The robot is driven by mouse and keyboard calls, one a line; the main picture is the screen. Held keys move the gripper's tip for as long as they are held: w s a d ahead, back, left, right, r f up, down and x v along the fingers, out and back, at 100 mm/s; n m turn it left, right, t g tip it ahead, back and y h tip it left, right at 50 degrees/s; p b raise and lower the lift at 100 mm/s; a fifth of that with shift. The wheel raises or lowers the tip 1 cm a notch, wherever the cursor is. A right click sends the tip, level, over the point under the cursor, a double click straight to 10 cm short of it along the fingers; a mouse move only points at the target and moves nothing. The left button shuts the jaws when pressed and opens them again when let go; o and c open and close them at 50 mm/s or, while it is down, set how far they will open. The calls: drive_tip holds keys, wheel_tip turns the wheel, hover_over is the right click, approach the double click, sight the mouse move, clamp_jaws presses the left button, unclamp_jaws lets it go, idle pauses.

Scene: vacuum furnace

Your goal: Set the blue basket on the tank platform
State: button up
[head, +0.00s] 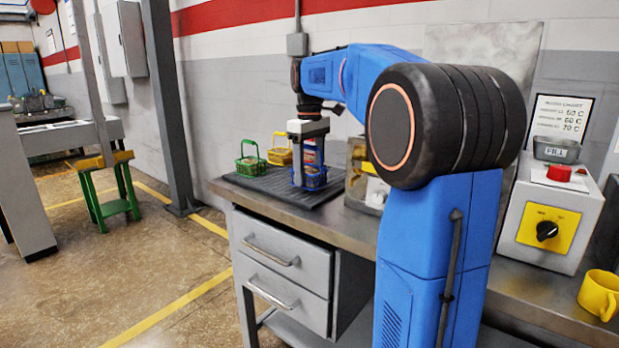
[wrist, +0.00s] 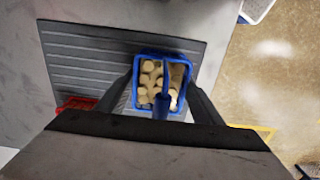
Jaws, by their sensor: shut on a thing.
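My gripper (head: 309,160) points down over the dark ribbed mat (head: 248,184) on the workbench. It is shut on the blue basket (head: 315,181), at its handle. In the wrist view the blue basket (wrist: 186,62) sits between the fingers of my gripper (wrist: 162,105), over the mat's edge, and holds several tan round pieces. I cannot tell whether the basket touches the mat. A steel tank (head: 356,158) stands right of the mat, partly hidden behind my arm. I cannot make out its platform.
A green basket (head: 250,161) and a yellow basket (head: 280,152) stand on the mat, left of my gripper. A control box (head: 549,215) and yellow mug (head: 600,293) stand at the right.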

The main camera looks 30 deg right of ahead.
drive_tip(key=shift+f, duration=0.9)
drive_tip(key=shift+f, duration=0.2)
drive_tip(key=o, duration=1.5)
drive_tip(key=shift+c, duration=0.2)
